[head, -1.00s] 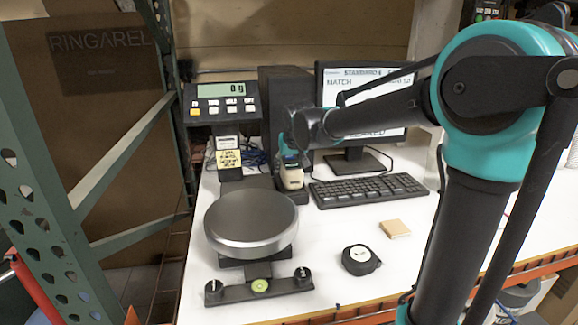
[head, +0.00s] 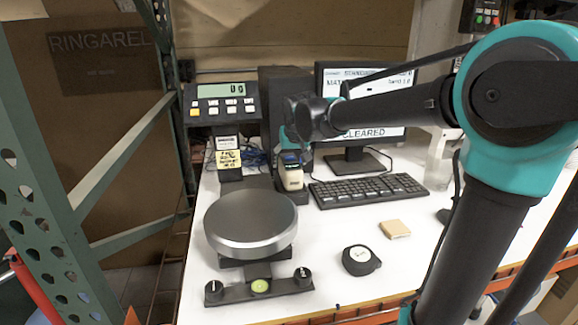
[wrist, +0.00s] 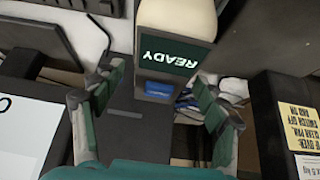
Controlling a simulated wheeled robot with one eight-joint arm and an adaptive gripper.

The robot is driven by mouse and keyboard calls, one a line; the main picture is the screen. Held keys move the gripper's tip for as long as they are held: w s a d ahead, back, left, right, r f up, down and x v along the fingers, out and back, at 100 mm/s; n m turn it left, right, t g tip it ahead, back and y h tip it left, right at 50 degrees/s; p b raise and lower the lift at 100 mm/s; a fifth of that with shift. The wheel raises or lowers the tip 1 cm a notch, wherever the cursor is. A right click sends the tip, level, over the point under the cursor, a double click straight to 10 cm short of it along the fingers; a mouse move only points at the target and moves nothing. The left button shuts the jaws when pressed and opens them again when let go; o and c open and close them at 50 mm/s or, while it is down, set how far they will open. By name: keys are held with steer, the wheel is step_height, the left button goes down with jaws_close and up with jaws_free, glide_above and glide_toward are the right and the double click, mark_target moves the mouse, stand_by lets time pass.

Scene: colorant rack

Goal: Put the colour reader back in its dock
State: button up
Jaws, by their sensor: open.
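The colour reader (head: 291,174), cream with a dark top face, stands upright in its black dock (head: 297,194) beside the keyboard. In the wrist view the reader (wrist: 172,52) shows a lit READY screen, its cream body reaching the top edge. My gripper (wrist: 158,80) is open, with one finger to each side of the reader's screen end and visible gaps between. In the head view my gripper (head: 287,140) is just above the reader, partly hidden by my wrist. How deeply the reader sits in the dock is hard to see.
A round metal scale (head: 250,225) stands in front left, its display (head: 222,103) behind. The keyboard (head: 368,190) and monitor (head: 365,80) are to the right. A tape measure (head: 360,260) and a tan block (head: 395,229) lie on the white bench. A green rack post stands left.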

steer(key=v, duration=0.8)
steer(key=shift+s+d+r, duration=0.1)
steer(key=shift+s+r, duration=0.1)
steer(key=shift+r, duration=0.15)
